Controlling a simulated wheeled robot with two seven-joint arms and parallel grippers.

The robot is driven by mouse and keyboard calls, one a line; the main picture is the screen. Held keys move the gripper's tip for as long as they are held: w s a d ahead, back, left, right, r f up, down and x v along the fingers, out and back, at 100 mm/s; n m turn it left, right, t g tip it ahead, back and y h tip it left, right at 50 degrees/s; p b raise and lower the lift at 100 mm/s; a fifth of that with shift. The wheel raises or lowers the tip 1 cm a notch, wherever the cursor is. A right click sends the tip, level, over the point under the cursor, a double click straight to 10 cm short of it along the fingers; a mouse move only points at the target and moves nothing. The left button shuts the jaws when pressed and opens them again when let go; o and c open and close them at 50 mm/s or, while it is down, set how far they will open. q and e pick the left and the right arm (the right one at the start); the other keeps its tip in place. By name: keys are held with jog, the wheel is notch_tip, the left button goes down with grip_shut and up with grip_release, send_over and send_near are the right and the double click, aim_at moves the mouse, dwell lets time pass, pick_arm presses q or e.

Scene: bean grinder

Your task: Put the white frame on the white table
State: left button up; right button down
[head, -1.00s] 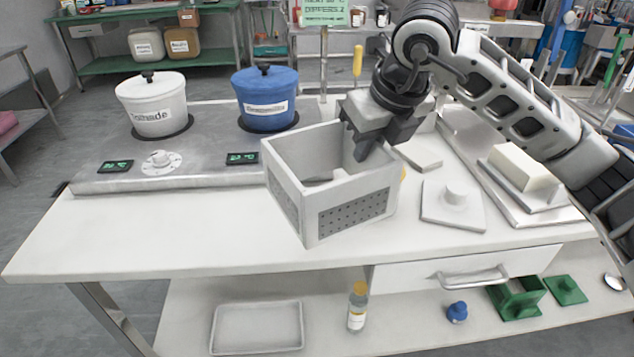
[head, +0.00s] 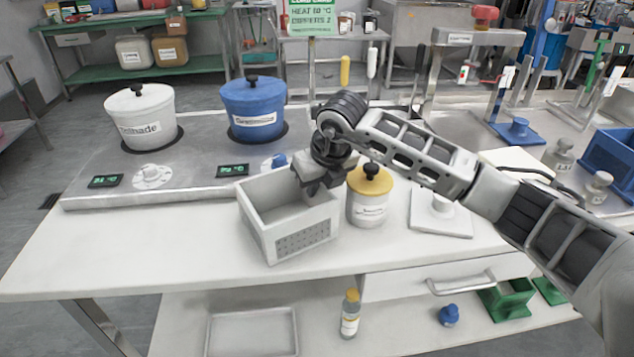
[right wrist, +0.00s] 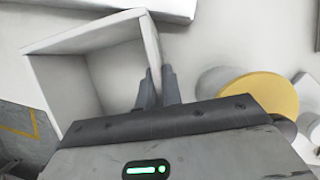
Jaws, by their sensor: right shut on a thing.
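The white frame (head: 268,234) is an open, box-like piece with a perforated front wall. My right gripper (head: 318,188) is shut on the frame's right wall from above. In the right wrist view, the fingers (right wrist: 157,78) straddle a wall of the frame (right wrist: 38,85), one inside and one outside. My left gripper is not in view.
A white canister with a yellow lid (head: 368,208) stands close right of the frame. A white plate with a knob (head: 440,222) lies further right. The stove (head: 200,165) with a white pot (head: 142,118) and a blue pot (head: 254,108) is behind left. The table's front left is clear.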

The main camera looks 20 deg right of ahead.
jog(key=c, duration=1.6)
grip_release()
jog(key=shift+o, duration=0.2)
